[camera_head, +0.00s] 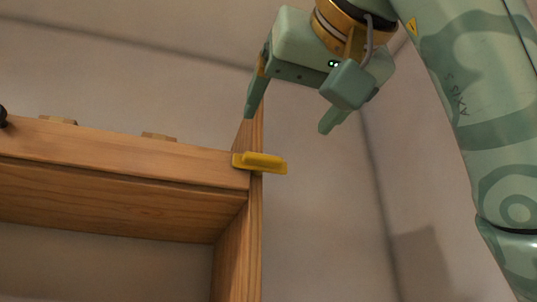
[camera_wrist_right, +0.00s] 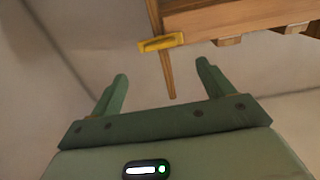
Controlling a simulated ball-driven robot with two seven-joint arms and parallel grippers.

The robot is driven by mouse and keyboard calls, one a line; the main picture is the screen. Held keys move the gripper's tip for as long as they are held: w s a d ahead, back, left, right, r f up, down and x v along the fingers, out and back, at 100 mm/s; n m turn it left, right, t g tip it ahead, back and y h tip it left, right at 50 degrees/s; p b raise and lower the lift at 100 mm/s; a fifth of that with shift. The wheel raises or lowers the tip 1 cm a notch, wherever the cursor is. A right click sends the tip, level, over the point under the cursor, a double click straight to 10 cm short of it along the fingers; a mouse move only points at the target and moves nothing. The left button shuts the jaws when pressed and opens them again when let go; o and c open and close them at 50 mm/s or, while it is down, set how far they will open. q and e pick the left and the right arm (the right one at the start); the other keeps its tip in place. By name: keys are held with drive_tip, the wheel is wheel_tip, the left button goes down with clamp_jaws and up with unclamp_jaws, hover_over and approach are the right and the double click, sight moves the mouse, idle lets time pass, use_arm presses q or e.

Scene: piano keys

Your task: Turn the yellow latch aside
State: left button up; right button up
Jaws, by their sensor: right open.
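The yellow latch (camera_head: 260,163) sits at the right end of the wooden front board, at the corner of the wooden frame (camera_head: 120,150). It lies across the corner, and its right end sticks out past the side panel. In the right wrist view the latch (camera_wrist_right: 161,42) shows beyond the fingertips, a little above the gap between them. My right gripper (camera_head: 290,122) is open and empty, above and slightly right of the latch in the head view, apart from it. In the wrist view its fingers (camera_wrist_right: 161,70) are spread wide. My left gripper is not in view.
Small wooden pieces (camera_head: 158,137) stick up behind the front board. A dark round knob (camera_head: 3,116) shows at the far left edge. The space right of the side panel (camera_head: 233,250) is clear up to my right arm.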

sight(265, 155)
drive_tip(key=p+x, duration=0.5)
drive_tip(key=x, duration=0.5)
drive_tip(key=shift+p, duration=0.3)
drive_tip(key=c, duration=1)
